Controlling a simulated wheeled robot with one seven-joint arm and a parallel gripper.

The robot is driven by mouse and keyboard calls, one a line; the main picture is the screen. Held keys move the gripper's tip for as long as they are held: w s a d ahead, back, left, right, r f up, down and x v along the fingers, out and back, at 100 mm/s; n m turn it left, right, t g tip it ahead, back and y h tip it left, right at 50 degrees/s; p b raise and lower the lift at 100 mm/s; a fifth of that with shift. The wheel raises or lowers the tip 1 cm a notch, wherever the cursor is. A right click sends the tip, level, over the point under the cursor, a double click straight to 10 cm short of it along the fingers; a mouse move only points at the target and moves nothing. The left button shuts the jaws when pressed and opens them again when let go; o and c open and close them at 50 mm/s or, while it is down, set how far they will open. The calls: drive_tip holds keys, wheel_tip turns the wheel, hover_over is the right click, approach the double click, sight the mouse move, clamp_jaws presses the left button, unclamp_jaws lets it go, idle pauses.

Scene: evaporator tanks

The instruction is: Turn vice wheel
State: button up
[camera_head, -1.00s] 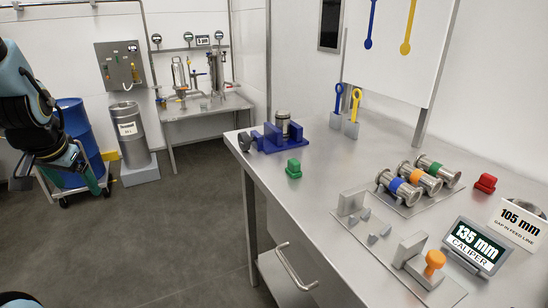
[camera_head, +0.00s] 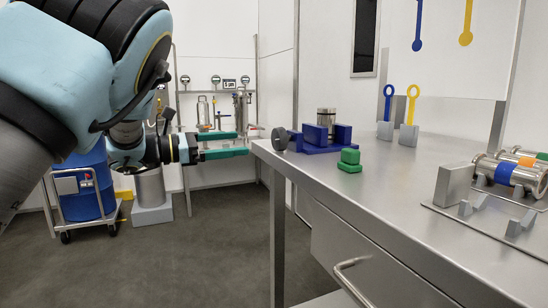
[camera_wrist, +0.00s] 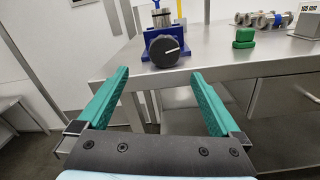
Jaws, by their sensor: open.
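The vice wheel (camera_head: 279,139) is a dark grey round knob on the left end of the blue vice (camera_head: 318,140), at the near left corner of the steel bench. In the wrist view the vice wheel (camera_wrist: 164,50) faces me, with a white mark on its face and the blue vice (camera_wrist: 176,34) behind it. A metal cylinder (camera_head: 326,117) stands in the vice. My gripper (camera_head: 242,144) has green fingers, open and empty, left of the wheel and apart from it. In the wrist view my gripper (camera_wrist: 165,85) has the wheel ahead, between and beyond its fingertips.
A green block (camera_head: 349,160) sits on the bench (camera_head: 400,190) right of the vice. Blue and yellow tools (camera_head: 399,110) stand in grey holders behind. A drawer handle (camera_head: 350,275) sticks out of the bench front.

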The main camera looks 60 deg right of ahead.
sight(275, 140)
drive_tip(key=shift+m, duration=0.3)
drive_tip(key=x, duration=0.5)
drive_tip(key=p+x, duration=0.1)
drive_tip(key=x, duration=0.5)
drive_tip(key=shift+s+a, duration=0.1)
drive_tip(key=shift+s, duration=0.35)
drive_tip(key=c, duration=1.3)
drive_tip(key=shift+f, duration=0.1)
drive_tip(key=shift+n, duration=0.4)
drive_tip(key=shift+n+b, duration=0.65)
drive_tip(key=shift+n, duration=0.35)
drive_tip(key=shift+n+b, duration=0.55)
drive_tip(key=shift+n, duration=1.15)
